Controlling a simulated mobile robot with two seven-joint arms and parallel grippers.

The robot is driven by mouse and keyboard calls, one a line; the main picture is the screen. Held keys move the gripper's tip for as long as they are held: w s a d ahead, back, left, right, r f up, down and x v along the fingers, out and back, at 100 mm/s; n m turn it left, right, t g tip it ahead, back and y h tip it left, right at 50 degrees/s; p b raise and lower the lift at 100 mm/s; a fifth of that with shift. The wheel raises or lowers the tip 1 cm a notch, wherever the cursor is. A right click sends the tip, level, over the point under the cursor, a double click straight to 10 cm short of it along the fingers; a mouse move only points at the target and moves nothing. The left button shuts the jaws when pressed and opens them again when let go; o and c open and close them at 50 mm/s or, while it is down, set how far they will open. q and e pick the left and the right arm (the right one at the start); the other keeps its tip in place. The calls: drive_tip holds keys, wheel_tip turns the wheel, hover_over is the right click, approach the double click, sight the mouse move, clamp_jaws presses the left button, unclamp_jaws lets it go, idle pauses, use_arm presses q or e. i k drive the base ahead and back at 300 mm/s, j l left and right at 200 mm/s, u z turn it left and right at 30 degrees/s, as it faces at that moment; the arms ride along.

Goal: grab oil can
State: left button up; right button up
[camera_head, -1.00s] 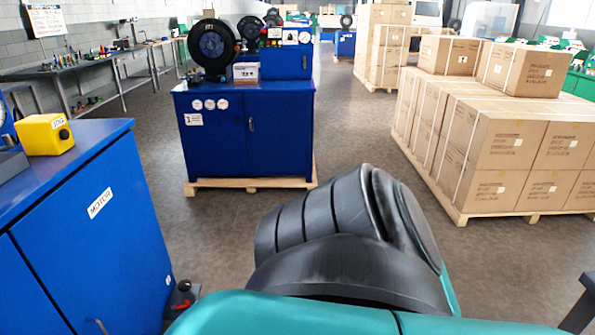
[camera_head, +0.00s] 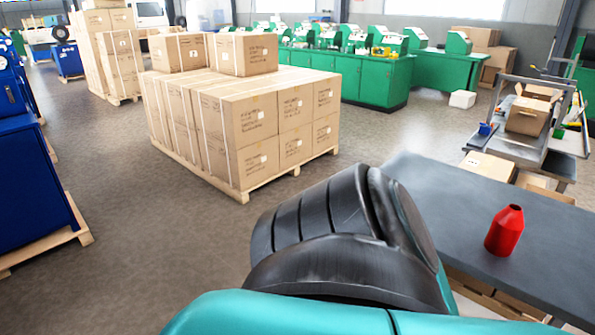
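A red can (camera_head: 505,232) with a narrow neck and a dark opening stands upright on a dark grey tabletop (camera_head: 440,190) at the lower right. It is the only thing in view that looks like the oil can. Nothing touches it. A teal and black part of my own body fills the bottom middle, left of the can. Neither of my grippers shows in this view.
Stacked cartons (camera_head: 240,120) on a wooden pallet (camera_head: 245,195) stand at centre left. Green benches (camera_head: 365,80) line the back. A cart (camera_head: 530,150) with a box stands behind the tabletop. The floor (camera_head: 120,270) at lower left is clear.

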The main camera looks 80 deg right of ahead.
sight(508, 226)
drive_tip(key=z, duration=3.95)
drive_tip(key=i+l+u, duration=0.15)
drive_tip(key=l, duration=0.5)
drive_tip(key=l+u, duration=0.15)
drive_tip(key=l, duration=0.5)
drive_tip(key=l+u, duration=0.4)
drive_tip(key=l, duration=0.55)
drive_tip(key=l+u, duration=0.35)
drive_tip(key=l, duration=0.55)
drive_tip(key=l+u, duration=0.45)
drive_tip(key=l, duration=0.5)
